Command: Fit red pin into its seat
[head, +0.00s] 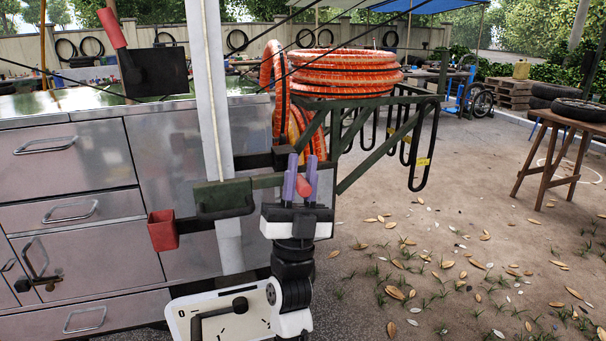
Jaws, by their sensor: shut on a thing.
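My gripper (302,165), with purple fingers, stands pointing up and away near the middle of the head view. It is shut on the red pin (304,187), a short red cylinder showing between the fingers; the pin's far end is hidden. Just left of the gripper, a dark green bracket (223,198) is fixed on an upright grey post (217,120), with an arm reaching right behind my fingers. I cannot tell which opening is the pin's seat, nor whether the pin touches anything.
A red open box (163,231) hangs left of the post. A metal drawer cabinet (70,190) fills the left. A lever with a red grip (112,28) rises above it. An orange hose coil (345,75) rests on a green rack (375,120) behind. Leaf-strewn ground at right is open.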

